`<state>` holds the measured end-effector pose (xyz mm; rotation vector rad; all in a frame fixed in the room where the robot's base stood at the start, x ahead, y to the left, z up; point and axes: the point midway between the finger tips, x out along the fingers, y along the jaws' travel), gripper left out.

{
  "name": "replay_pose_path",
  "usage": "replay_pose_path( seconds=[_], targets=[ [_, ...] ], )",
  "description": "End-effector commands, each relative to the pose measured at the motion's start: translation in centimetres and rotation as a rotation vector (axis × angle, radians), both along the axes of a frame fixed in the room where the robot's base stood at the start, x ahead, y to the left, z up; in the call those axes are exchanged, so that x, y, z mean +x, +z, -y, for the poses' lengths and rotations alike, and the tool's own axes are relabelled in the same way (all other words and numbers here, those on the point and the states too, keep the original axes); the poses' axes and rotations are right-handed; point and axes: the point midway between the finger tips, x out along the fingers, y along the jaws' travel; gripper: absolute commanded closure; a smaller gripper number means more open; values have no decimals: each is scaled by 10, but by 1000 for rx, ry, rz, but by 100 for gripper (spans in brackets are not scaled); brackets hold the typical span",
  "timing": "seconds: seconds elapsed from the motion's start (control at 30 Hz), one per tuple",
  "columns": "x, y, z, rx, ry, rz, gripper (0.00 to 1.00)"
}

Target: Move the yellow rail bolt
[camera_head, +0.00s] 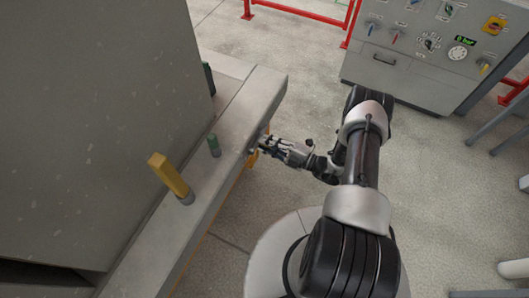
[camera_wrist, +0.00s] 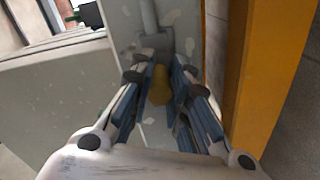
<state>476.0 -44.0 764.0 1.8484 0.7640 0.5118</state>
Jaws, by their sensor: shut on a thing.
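The yellow rail bolt (camera_wrist: 160,85) shows in the wrist view as a rounded yellow knob between my gripper's blue-grey fingers. A grey fitting (camera_wrist: 150,38) lies just beyond it on a pale, speckled metal face. My gripper (camera_wrist: 160,88) is shut on the yellow knob, with a finger on each side. In the head view my gripper (camera_head: 262,147) is at the outer side of the concrete ledge (camera_head: 255,95). There the knob cannot be told apart from the fingers and the yellow parts beside them.
A tilted yellow post (camera_head: 170,175) and a small green peg (camera_head: 214,146) stand on the ledge. An orange-yellow upright (camera_wrist: 262,75) is close on the right in the wrist view. A grey control cabinet (camera_head: 425,75) and red rails (camera_head: 300,12) stand beyond open floor.

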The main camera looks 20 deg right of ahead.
Motion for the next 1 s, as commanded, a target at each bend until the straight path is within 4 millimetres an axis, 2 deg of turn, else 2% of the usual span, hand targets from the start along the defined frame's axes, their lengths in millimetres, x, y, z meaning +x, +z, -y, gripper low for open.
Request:
replay_pose_path(
  seconds=[0.2,0.53,0.57,0.6,0.83,1.0],
  targets=[
    [16,-1,14,-1,4,5,100],
    [19,2,17,-3,-1,6,100],
    [19,2,17,-2,-1,6,82],
    [19,2,17,-3,-2,6,79],
    [18,2,17,-2,-1,5,64],
    [17,1,16,-1,0,3,63]
  ],
)
